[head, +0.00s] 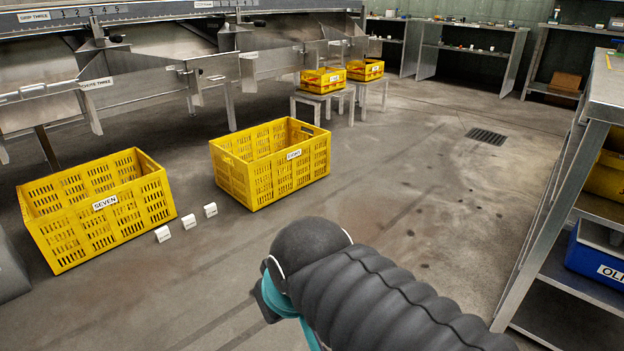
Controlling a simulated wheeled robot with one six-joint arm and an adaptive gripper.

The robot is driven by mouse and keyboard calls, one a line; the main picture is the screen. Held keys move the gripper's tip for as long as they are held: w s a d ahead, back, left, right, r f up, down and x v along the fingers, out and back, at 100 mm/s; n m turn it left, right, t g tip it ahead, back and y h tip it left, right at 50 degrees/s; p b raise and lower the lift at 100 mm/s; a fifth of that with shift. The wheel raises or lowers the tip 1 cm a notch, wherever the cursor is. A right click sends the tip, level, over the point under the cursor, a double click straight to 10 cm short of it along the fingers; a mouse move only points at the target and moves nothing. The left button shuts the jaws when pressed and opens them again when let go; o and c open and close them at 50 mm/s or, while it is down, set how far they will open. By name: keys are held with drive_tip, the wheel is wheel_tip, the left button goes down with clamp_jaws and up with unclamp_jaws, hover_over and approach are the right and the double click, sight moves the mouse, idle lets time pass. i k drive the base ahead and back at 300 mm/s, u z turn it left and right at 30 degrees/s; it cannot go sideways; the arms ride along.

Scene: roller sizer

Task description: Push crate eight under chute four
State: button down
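A yellow slatted crate (270,163) stands on the floor in the middle, empty as far as I see. Its small white label is hard to read but looks like EIGHT. Another yellow crate (95,208), labelled SEVEN, stands to its left. Steel chutes run along the machine behind them. One chute plate (97,84) reads CHUTE THREE. A plate further right (215,77) is too small to read, and I cannot tell if it marks chute four. The middle crate sits in front of the chutes, toward me. My dark sleeved arm crosses the bottom centre; my gripper's fingers do not show.
Small white folded markers (186,222) lie on the floor between the two crates. Two smaller yellow crates (323,80) stand on low stands at the back. A steel shelf rack (560,190) with a blue bin (597,262) bounds the right. The floor right of centre is clear, with a drain (487,135).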

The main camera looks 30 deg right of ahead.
sight(238, 178)
drive_tip(key=z, duration=1.05)
drive_tip(key=i, duration=1.85)
drive_tip(key=u, duration=1)
drive_tip(key=i, duration=0.45)
drive_tip(key=u, duration=0.4)
